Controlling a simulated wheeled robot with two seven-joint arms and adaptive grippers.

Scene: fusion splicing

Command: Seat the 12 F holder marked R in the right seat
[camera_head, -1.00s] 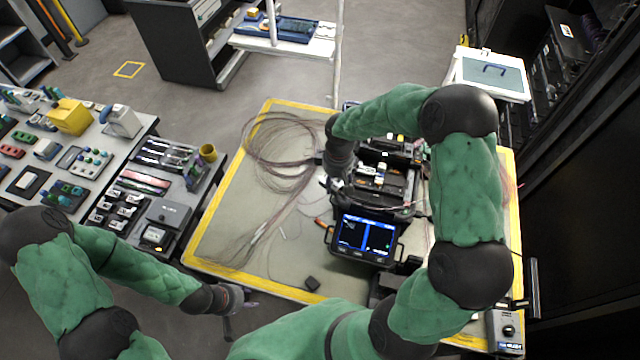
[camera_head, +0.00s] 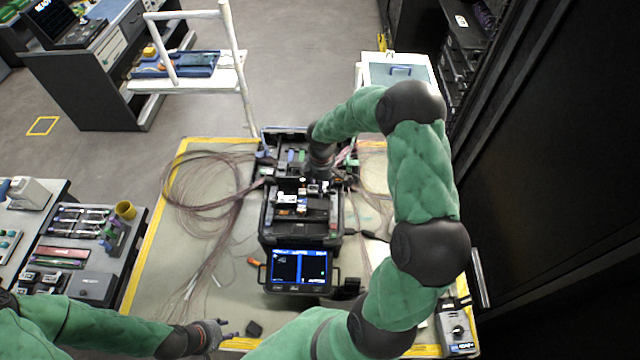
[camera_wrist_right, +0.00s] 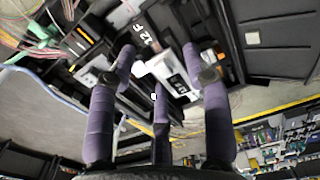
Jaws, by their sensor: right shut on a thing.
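The fusion splicer (camera_head: 300,228), a black unit with a lit blue screen, stands in the middle of the work mat. My right gripper (camera_head: 316,186) is low over its working area, right of centre. In the right wrist view, its purple fingers (camera_wrist_right: 160,88) are shut around a white holder with dark marks (camera_wrist_right: 174,74). A black part with white "12 F" lettering (camera_wrist_right: 147,36) shows just beyond. I cannot read an R or see whether the holder touches its seat. My left gripper (camera_head: 222,332) is open and empty near the mat's front edge.
Loose fibre bundles (camera_head: 205,195) lie left of the splicer, with more on the right. A tool bench (camera_head: 75,240) is at the left. A grey box with a knob (camera_head: 457,330) sits at the front right corner.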

